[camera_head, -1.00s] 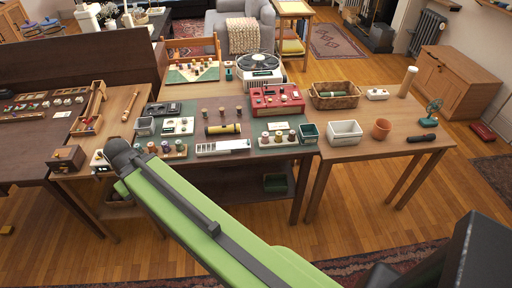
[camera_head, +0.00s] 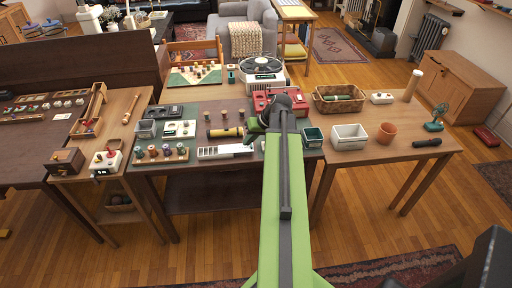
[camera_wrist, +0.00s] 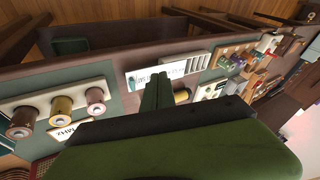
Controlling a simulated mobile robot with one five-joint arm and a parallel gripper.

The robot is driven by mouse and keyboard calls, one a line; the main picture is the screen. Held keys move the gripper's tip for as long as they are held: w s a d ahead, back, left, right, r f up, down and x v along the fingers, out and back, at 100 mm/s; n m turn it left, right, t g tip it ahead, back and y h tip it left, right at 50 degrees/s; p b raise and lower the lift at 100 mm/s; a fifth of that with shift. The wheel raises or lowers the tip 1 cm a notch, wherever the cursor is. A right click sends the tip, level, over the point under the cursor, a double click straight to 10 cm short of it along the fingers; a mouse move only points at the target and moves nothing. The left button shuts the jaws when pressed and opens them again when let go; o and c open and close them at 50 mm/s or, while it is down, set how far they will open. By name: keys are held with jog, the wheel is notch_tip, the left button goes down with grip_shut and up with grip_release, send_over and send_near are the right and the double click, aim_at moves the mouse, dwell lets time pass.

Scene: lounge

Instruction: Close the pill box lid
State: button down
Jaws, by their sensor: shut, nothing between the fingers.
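The pill box (camera_head: 208,153) is a long white box near the front edge of the green-topped table. Its slotted compartments are at its left end in the head view, and a flat white printed panel (camera_head: 235,149), apparently the lid, stretches to the right. In the wrist view the compartments (camera_wrist: 198,63) show uncovered, and the printed panel (camera_wrist: 138,78) lies left of them. My gripper (camera_head: 248,131) is just behind the right end of the panel in the head view. Its fingers (camera_wrist: 160,78) are shut and empty, overlapping the panel in the wrist view. I cannot tell whether they touch it.
A yellow-black cylinder (camera_head: 226,132) lies behind the box. A red case (camera_head: 262,101) lies behind my arm.

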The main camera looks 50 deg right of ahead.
jog(key=s+d+r+m+t+h, duration=0.1)
jog(key=s+d, duration=0.4)
jog(key=d, duration=0.3)
jog(key=b+x, duration=0.8)
jog(key=x, duration=0.2)
jog(key=shift+w, duration=0.15)
jog(key=shift+r, duration=0.1)
